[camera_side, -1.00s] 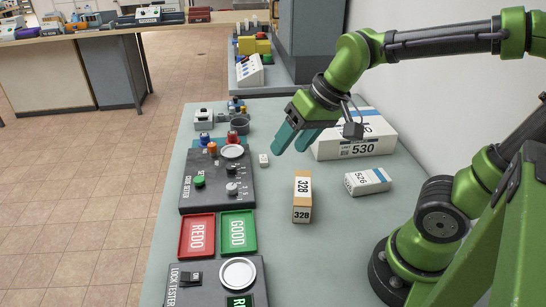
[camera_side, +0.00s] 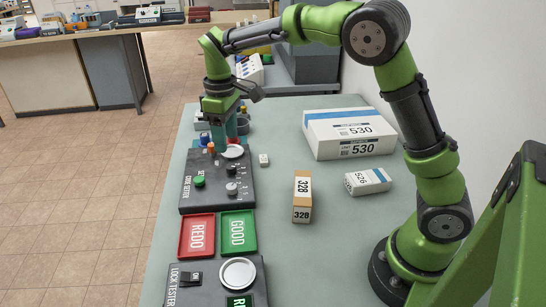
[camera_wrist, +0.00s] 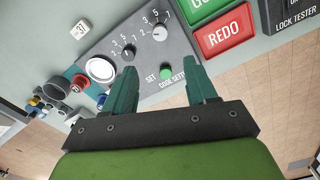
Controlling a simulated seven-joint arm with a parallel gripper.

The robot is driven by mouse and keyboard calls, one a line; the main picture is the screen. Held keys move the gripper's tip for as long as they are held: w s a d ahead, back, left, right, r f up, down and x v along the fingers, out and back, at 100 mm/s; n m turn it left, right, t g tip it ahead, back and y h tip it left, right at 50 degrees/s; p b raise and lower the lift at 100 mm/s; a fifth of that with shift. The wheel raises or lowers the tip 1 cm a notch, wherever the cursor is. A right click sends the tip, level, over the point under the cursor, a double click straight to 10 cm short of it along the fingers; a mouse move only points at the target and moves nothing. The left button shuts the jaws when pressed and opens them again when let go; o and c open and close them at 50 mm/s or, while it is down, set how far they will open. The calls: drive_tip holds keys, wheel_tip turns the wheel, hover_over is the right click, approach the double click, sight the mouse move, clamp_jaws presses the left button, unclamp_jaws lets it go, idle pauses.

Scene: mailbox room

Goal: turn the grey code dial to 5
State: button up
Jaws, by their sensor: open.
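In the wrist view these are a dial (camera_wrist: 160,33) and another dial (camera_wrist: 128,52), each ringed by white numbers. I cannot tell which number either points to. The panel also has a green button (camera_wrist: 167,71) and a round white disc (camera_wrist: 100,69). My gripper (camera_side: 225,146) is above the back end of the panel, fingers down. In the wrist view its teal fingers (camera_wrist: 161,65) are spread and empty, apart from both dials.
Red REDO (camera_side: 197,236) and green GOOD (camera_side: 238,233) trays lie in front of the panel, then the lock tester (camera_side: 215,286). Right of it are a small white cube (camera_side: 264,160) and boxes 328 (camera_side: 302,196), 526 (camera_side: 368,181) and 530 (camera_side: 350,134).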

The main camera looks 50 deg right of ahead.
sight(231, 186)
wheel_tip(231, 186, down, 15)
drive_tip(key=shift+r, duration=0.1)
drive_tip(key=shift+c, duration=0.5)
drive_tip(key=c, duration=1)
